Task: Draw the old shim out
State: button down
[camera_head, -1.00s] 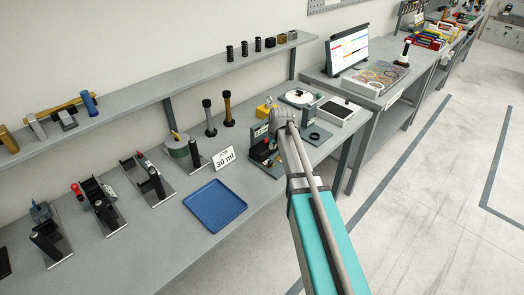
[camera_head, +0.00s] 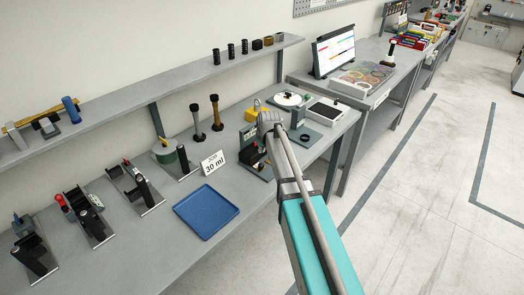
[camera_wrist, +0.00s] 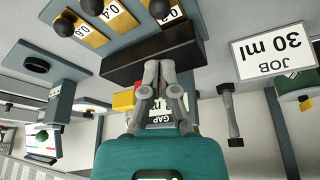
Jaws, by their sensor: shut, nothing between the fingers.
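My gripper (camera_wrist: 160,75) is shut and empty in the wrist view. Its fingertips are in front of a long dark block (camera_wrist: 125,68), and I cannot tell whether they touch it. Which piece is the old shim I cannot tell. In the head view a small dark fixture (camera_head: 247,143) stands just left of my gripper (camera_head: 268,120), whose fingers are hidden there.
A blue tray (camera_head: 206,212) lies on the bench, with a JOB 30 ml card (camera_head: 213,162) behind it. Several dark fixtures stand along the bench to the left. A shelf (camera_head: 130,95) runs along the wall.

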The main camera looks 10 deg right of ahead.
aim_at(258, 162)
jog(key=shift+b+x, duration=3.45)
jog(key=shift+x, duration=0.5)
jog(key=shift+s+d, duration=0.75)
jog(key=shift+s, duration=0.3)
jog(key=shift+s+d, duration=0.75)
jog(key=shift+s, duration=0.3)
jog(key=shift+r, duration=0.1)
jog(key=p+v, duration=0.9)
jog(key=shift+s+r, duration=0.15)
jog(key=shift+r, duration=0.2)
jog(key=s+a+m+g, duration=0.1)
jog(key=s+a+g, duration=0.1)
jog(key=s, duration=1)
jog(key=s+a+f+g, duration=0.1)
jog(key=s+a+g, duration=0.1)
jog(key=s, duration=0.9)
jog(key=shift+s+a+m+h, duration=0.3)
jog(key=shift+s+m, duration=0.1)
